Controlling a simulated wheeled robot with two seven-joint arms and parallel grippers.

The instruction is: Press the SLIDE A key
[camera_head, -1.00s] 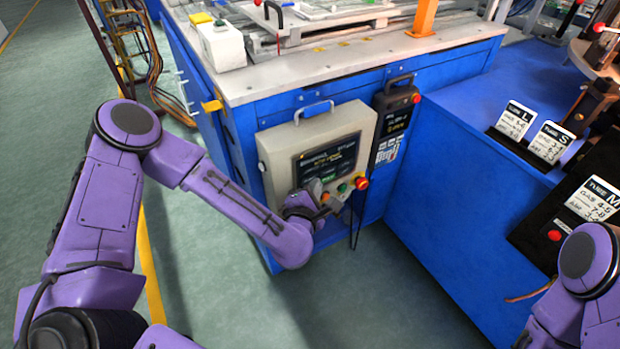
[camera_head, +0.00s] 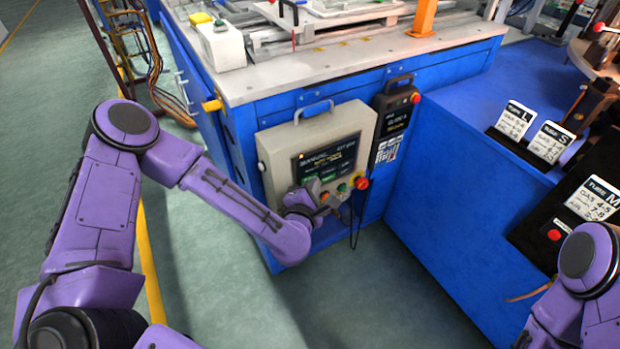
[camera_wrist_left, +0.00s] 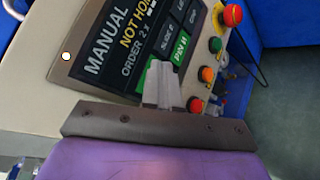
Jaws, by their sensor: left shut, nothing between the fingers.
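The beige control panel (camera_head: 275,160) hangs on the blue machine's front, with a dark screen (camera_head: 328,158) that also shows in the left wrist view (camera_wrist_left: 118,45). I cannot make out the SLIDE A label or tell whether the fingertips touch. My right gripper is out of view.
A red mushroom button (camera_wrist_left: 232,15) and a row of round buttons, including a green one (camera_wrist_left: 215,45), lie right of the screen. A black handheld unit (camera_head: 396,110) hangs beside the panel. The blue bench (camera_head: 450,190) stands to the right.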

